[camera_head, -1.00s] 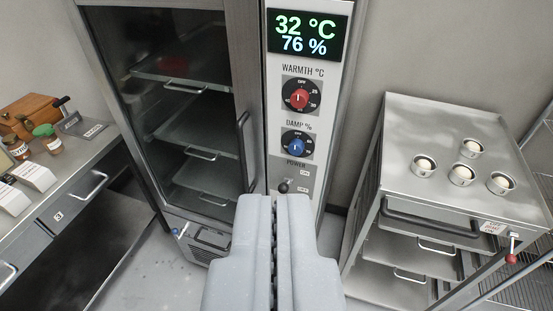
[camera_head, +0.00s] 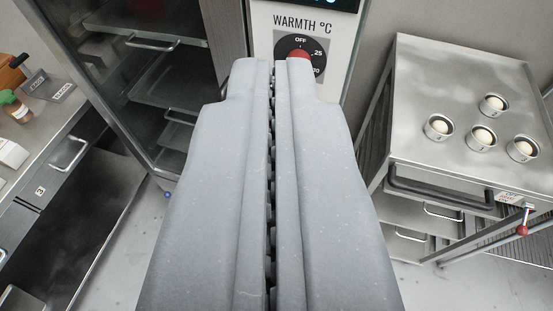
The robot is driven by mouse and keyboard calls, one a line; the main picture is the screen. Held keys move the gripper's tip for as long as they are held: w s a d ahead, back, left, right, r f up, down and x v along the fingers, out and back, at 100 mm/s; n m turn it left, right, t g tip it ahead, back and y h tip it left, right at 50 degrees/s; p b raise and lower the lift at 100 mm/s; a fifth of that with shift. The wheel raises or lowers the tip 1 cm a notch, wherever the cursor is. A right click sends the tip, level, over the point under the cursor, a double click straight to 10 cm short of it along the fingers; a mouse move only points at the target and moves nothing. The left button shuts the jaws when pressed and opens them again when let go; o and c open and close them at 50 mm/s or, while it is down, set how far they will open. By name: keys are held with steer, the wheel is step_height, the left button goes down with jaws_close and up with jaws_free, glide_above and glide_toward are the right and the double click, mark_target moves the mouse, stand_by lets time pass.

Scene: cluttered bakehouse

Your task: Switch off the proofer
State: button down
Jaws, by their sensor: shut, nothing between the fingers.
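The proofer (camera_head: 345,40) is a tall steel cabinet with a dark glass door and a pale control panel. Its red warmth knob (camera_head: 299,54) shows just past my fingertips, on a black dial with "OFF" at the top. Only the bottom edge of the display (camera_head: 310,4) is in view. My gripper (camera_head: 274,62) is shut and empty, pointing at the panel. Its fingers hide the lower panel, including the blue damp knob and the power lever. I cannot tell whether the fingers touch the panel.
A steel trolley (camera_head: 430,75) stands at the right, with several small dough tins on top and a red-ended lever (camera_head: 522,229) on its corner. A steel counter (camera_head: 60,125) with jars and cards is at the left. Bare floor shows between them.

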steer(key=w+f+m+g+h, duration=0.1)
steer(key=w+f, duration=0.4)
steer(key=f, duration=0.5)
steer(key=w+f+m+g+h, duration=0.1)
steer(key=w+f, duration=0.4)
steer(key=f, duration=0.6)
steer(key=w+f+m+g+h+p, duration=0.1)
steer(key=w+f+m, duration=0.2)
steer(key=f, duration=0.7)
steer(key=w, duration=0.2)
steer(key=shift+w+a+f, duration=0.25)
steer(key=shift+w+f, duration=0.15)
steer(key=shift+w, duration=0.1)
steer(key=w+d+f+p, duration=0.1)
steer(key=w+f, duration=0.6)
steer(key=f, duration=0.1)
steer(key=shift+w+d+f, duration=0.15)
steer(key=shift+w, duration=0.25)
steer(key=shift+f, duration=0.15)
